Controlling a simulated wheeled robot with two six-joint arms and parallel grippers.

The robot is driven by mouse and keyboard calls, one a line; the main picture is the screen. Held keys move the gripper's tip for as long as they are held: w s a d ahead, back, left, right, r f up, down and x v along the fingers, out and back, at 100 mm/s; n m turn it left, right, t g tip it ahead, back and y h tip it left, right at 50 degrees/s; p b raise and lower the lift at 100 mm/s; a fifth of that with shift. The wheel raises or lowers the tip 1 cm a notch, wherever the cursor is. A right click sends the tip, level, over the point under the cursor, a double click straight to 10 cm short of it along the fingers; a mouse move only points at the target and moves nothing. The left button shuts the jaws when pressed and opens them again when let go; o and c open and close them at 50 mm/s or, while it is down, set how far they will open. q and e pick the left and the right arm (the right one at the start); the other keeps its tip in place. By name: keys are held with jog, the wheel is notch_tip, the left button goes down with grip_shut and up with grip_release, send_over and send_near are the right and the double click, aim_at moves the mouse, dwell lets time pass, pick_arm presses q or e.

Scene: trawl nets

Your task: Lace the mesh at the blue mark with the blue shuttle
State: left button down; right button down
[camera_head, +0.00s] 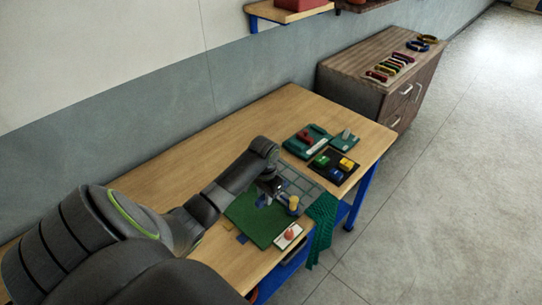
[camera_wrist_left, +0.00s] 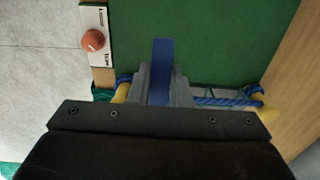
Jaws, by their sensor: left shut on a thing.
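My left gripper (camera_head: 272,188) is over the far part of a green mat (camera_head: 252,222) on the wooden table, beside a grey mesh grid (camera_head: 302,183). In the left wrist view, its grey fingers (camera_wrist_left: 161,88) are shut on the flat blue shuttle (camera_wrist_left: 162,56), which points out over the green mat. Blue cord (camera_wrist_left: 215,101) runs beside the fingers between two yellow pieces, one at the left (camera_wrist_left: 122,93) and one at the right (camera_wrist_left: 262,108). The blue mark cannot be made out; the arm hides part of the mesh. My right gripper is not in view.
A black tray (camera_head: 347,181) with green, yellow and blue blocks and green holders (camera_head: 300,153) stand beyond the mesh. Green netting (camera_head: 322,222) hangs off the table. A cabinet (camera_head: 345,88) stands behind.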

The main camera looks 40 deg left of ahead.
pick_arm(q)
jog(key=shift+s+a, duration=0.2)
jog(key=shift+s, duration=2.15)
